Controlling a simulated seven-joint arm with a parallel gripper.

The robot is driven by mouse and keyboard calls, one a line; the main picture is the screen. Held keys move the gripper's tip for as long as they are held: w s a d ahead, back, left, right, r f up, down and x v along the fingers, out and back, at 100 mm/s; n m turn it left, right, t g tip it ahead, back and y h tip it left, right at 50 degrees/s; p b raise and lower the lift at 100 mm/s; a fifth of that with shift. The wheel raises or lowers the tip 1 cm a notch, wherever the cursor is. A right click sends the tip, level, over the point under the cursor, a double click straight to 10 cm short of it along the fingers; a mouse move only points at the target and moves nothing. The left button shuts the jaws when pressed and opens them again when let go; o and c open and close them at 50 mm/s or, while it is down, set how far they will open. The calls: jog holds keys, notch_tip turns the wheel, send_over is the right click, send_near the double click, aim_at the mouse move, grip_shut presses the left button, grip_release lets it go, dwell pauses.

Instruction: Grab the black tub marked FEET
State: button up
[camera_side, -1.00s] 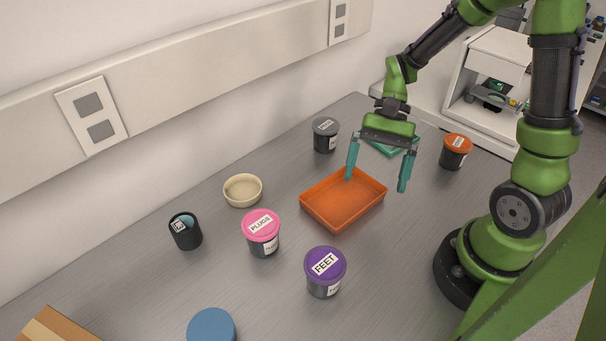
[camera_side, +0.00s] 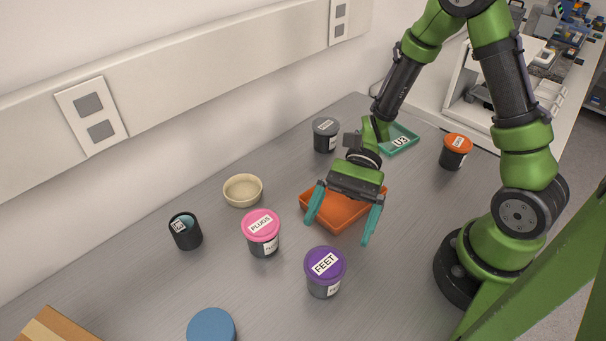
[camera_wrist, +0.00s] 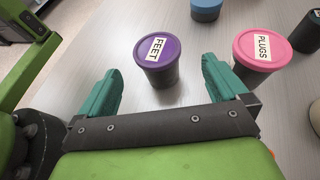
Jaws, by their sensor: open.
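The FEET tub (camera_side: 324,272) has a dark body and a purple lid with a white FEET label. It stands upright on the grey table at the front middle in the side view. In the wrist view the FEET tub (camera_wrist: 158,60) shows ahead of my gripper, between the lines of the two fingers. My gripper (camera_side: 341,224) is open and empty, its teal fingers wide apart. It hangs over the front part of the orange tray, behind the FEET tub and apart from it. In the wrist view my gripper (camera_wrist: 160,84) has nothing between its fingers.
A pink-lidded PLUGS tub (camera_side: 262,234) stands left of the FEET tub. A blue lid (camera_side: 211,326) is at the front. The orange tray (camera_side: 376,205) lies below my gripper. A cream bowl (camera_side: 243,190), black cup (camera_side: 186,232), grey-lidded tub (camera_side: 326,134) and orange-lidded tub (camera_side: 456,151) stand farther off.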

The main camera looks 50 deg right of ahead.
aim_at(330, 253)
jog(key=shift+s+x, duration=0.2)
jog(key=shift+x, duration=2.8)
jog(key=shift+d, duration=0.15)
jog(key=c, duration=1.1)
